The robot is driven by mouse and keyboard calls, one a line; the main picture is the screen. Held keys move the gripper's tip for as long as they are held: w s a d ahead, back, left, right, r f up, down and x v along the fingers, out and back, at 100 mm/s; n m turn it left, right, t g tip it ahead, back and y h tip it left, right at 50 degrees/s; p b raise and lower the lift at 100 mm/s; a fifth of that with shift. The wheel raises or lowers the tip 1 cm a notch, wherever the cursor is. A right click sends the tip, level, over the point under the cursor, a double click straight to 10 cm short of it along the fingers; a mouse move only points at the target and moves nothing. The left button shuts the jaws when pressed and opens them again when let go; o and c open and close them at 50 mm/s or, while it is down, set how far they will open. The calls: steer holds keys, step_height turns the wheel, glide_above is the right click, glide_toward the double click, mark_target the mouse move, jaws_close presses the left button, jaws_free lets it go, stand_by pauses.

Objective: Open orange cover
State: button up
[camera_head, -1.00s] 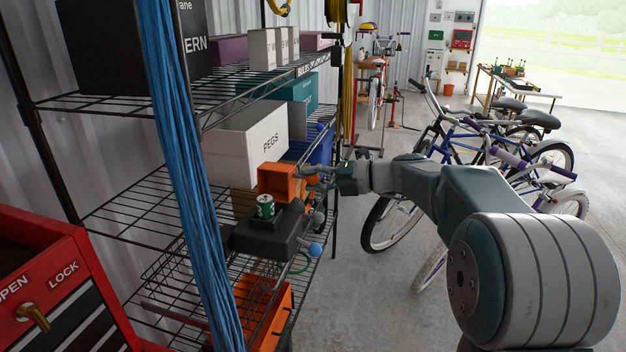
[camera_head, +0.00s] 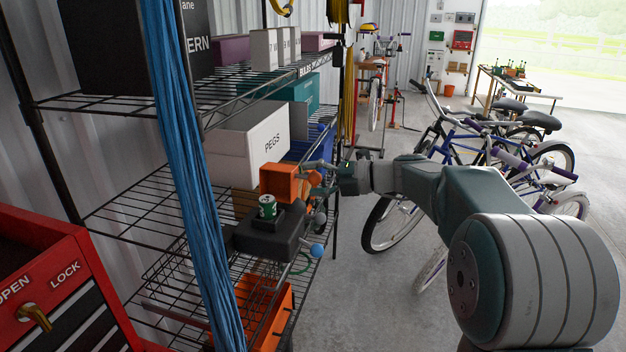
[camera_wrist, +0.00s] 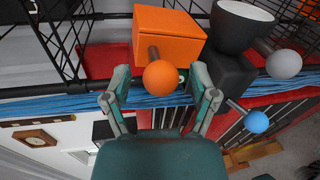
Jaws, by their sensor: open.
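The orange cover (camera_head: 279,182) is a box-shaped piece at the front of the wire shelf, beside a dark block (camera_head: 265,236). It also shows in the wrist view (camera_wrist: 168,28), with a short stem ending in an orange ball knob (camera_wrist: 160,77). My gripper (camera_wrist: 160,82) is open, its two fingers on either side of the knob, with visible gaps at both sides. Whether the knob lies fully between the fingertips in depth is hard to tell. In the head view my gripper (camera_head: 322,176) is small, just right of the cover. The cover appears shut.
Grey (camera_wrist: 284,64) and blue (camera_wrist: 255,122) ball knobs stick out close by. A white PEGS box (camera_head: 262,146) stands behind. Blue cords (camera_head: 190,180) hang left. Bicycles (camera_head: 480,150) stand right, with open floor between.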

steer(key=v, duration=1.1)
steer(key=shift+d, duration=0.4)
steer(key=shift+s+r, duration=0.1)
steer(key=shift+s, duration=0.05)
steer(key=s+a+f+n+g+h, duration=0.1)
steer(key=s+a+f+n+h, duration=0.15)
steer(key=s+n, duration=0.35)
steer(key=s+a+f+n+h, duration=0.1)
steer(key=s+n+h, duration=0.2)
steer(key=s+n, duration=0.25)
steer(key=s+a+f+n+g+h, duration=0.1)
steer(key=s+a+f+n+h, duration=0.15)
steer(key=s+n, duration=0.4)
steer(key=s+d+f+n+t+h, duration=0.1)
steer(key=s+d+f+n+h, duration=0.2)
steer(key=n, duration=0.7)
steer(key=s+d+f+n+t+h, duration=0.1)
steer(key=s+d+f+n+h, duration=0.2)
steer(key=s+n, duration=0.5)
steer(key=shift+s+n+h, duration=0.35)
steer(key=shift+n+h, duration=0.15)
steer(key=shift+n, duration=0.7)
